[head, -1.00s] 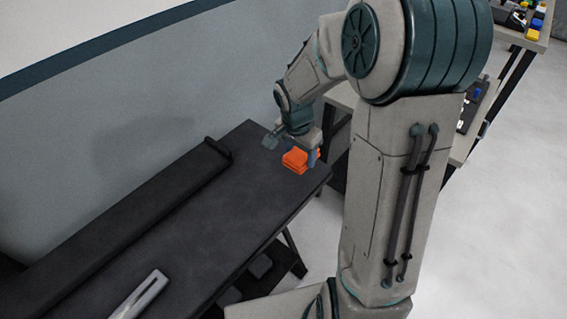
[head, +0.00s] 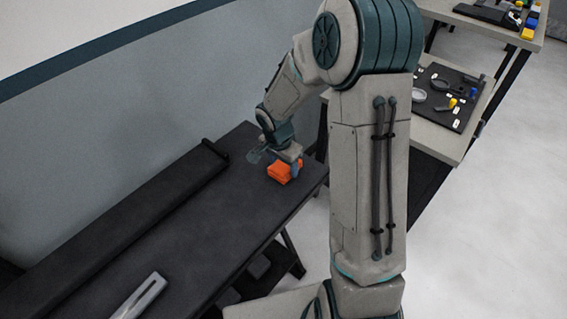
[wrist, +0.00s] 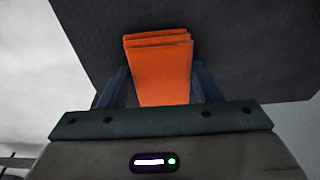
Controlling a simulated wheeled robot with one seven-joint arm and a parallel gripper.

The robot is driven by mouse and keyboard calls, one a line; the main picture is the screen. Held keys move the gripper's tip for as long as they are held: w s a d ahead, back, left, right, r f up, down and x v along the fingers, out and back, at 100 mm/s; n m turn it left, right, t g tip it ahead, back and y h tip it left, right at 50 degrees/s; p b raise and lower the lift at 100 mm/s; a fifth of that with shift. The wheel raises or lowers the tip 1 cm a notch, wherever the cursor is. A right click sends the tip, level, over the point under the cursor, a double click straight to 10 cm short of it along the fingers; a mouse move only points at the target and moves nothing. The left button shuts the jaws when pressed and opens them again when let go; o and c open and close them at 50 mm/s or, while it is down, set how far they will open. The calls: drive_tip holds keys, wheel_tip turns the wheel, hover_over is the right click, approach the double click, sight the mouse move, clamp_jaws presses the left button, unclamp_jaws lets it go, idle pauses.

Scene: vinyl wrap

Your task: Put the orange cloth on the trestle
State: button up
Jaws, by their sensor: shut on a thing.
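The orange cloth (head: 281,173) is a folded stack at the far right end of the dark trestle (head: 190,225). It also shows in the wrist view (wrist: 162,75), between the two blue fingers. My gripper (head: 287,169) is shut on the cloth, with a finger at its right side. In the wrist view my gripper (wrist: 162,88) has a finger at each side of the cloth, and the dark trestle top (wrist: 230,45) lies behind it. I cannot tell whether the cloth's underside touches the top.
A long dark bar (head: 120,225) lies along the wall side of the trestle. A grey slotted metal piece (head: 140,297) lies near the front. A shelf unit with a tool board (head: 447,92) stands at the right. The middle of the trestle is clear.

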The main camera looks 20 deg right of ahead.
sight(280, 169)
drive_tip(key=shift+f, duration=0.25)
drive_tip(key=o, duration=0.9)
drive_tip(key=shift+r, duration=0.1)
drive_tip(key=shift+r, duration=0.1)
drive_tip(key=shift+r, duration=0.2)
wheel_tip(280, 169, up, 10)
drive_tip(key=a, duration=0.1)
drive_tip(key=shift+s+d+r+n+t+y+p, duration=0.25)
drive_tip(key=shift+s+r+n, duration=1.3)
drive_tip(key=shift+s, duration=1.9)
drive_tip(key=shift+s+d+r+n+t+y+b, duration=0.1)
drive_tip(key=shift+s+r+n+t+y, duration=0.2)
drive_tip(key=shift+s+r+n, duration=2.25)
drive_tip(key=shift+s+d+n+t+y+p, duration=0.25)
drive_tip(key=shift+s+n, duration=0.95)
drive_tip(key=shift+s, duration=3.15)
